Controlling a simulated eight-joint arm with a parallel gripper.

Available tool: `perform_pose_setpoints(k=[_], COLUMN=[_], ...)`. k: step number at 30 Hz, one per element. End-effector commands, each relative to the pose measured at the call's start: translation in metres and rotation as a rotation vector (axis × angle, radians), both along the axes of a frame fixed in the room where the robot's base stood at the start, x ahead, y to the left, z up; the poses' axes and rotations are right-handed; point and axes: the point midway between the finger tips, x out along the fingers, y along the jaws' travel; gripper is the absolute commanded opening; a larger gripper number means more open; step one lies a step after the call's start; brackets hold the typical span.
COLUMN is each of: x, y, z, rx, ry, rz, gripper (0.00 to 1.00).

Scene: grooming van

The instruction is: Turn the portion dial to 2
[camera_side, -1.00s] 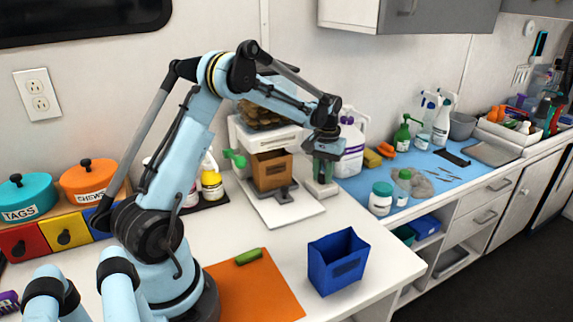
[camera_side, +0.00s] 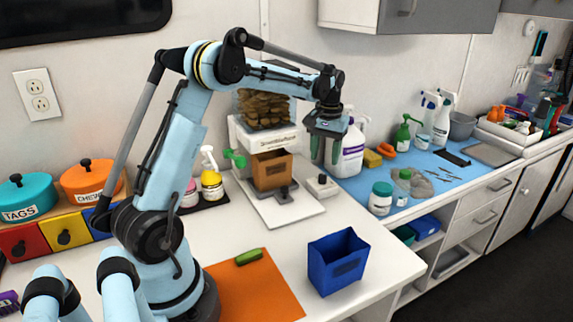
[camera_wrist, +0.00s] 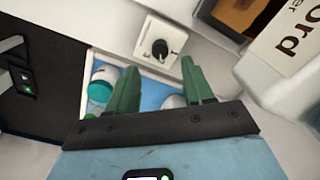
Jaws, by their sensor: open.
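The portion dial is a round black knob (camera_wrist: 160,48) on a white box (camera_wrist: 150,35) in the wrist view. Its pointer and the small marks around it are too small to read. In the side view the white dial box (camera_side: 322,185) sits at the right of the white dispenser (camera_side: 258,138), whose clear hopper (camera_side: 264,108) holds brown pieces. My gripper (camera_side: 325,160) is open and empty, above the dial box and apart from it. In the wrist view the green fingers of my gripper (camera_wrist: 159,65) are spread, with the knob beyond them.
A brown box (camera_side: 271,170) stands in the dispenser, and a green lever (camera_side: 235,159) sticks out at its left. A white jug (camera_side: 352,150) stands close behind my gripper. A blue bin (camera_side: 338,262) and an orange mat (camera_side: 250,290) lie nearer the front.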

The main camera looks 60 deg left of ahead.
Motion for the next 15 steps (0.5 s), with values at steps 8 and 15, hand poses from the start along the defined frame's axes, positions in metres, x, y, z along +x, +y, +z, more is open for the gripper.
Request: perform_pose_setpoints(k=[8,15], x=[0.001,0.001], y=[-0.001,-0.001], z=[0.045,0.059], rx=[0.0,0.0], ry=[0.0,0.0], rz=[0.0,0.0], gripper=[0.51,0.51])
